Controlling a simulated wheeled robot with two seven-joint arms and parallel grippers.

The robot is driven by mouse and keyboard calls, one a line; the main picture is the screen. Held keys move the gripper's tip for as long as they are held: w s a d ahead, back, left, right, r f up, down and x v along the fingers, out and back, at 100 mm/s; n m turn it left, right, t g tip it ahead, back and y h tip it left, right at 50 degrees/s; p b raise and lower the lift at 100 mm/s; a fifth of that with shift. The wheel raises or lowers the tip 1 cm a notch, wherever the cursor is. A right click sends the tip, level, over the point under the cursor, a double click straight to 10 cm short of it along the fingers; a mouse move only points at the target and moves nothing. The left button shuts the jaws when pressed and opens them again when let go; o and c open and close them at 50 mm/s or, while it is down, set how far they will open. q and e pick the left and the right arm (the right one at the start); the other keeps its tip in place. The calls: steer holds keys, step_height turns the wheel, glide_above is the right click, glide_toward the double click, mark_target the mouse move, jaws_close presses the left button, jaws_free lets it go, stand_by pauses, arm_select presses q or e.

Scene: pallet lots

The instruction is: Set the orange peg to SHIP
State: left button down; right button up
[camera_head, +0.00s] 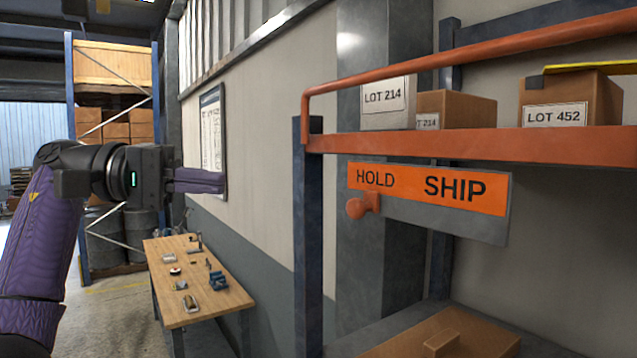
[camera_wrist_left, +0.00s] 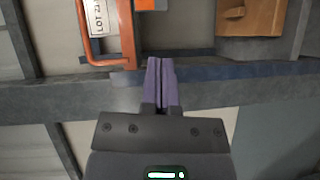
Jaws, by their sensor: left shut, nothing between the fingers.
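The orange peg (camera_head: 358,206) has a round knob and sits at the left end of the label plate, below the word HOLD. The orange label (camera_head: 412,188) reads HOLD at left and SHIP at right, on a grey plate under the shelf beam. My left gripper (camera_head: 222,182) has purple fingers, is shut and empty, and appears left of the peg, apart from it. In the left wrist view its closed fingers (camera_wrist_left: 161,62) point toward the rack. A small orange patch shows at the top there; I cannot make out the peg in that view.
The orange shelf beam (camera_head: 480,145) and rail run above the label. Boxes marked LOT 214 (camera_head: 386,103) and LOT 452 (camera_head: 565,103) stand on the shelf. A blue rack post (camera_head: 308,240) stands left of the peg. A workbench (camera_head: 190,285) with small tools is lower left.

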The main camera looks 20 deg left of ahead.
arm_select(q)
steer(key=shift+d+f, duration=0.1)
steer(key=p, duration=0.1)
glide_toward(365, 206)
steer(key=w+d, duration=0.4)
steer(key=shift+s+d+f, duration=0.3)
steer(key=shift+s+f, duration=0.05)
steer(key=shift+f, duration=0.1)
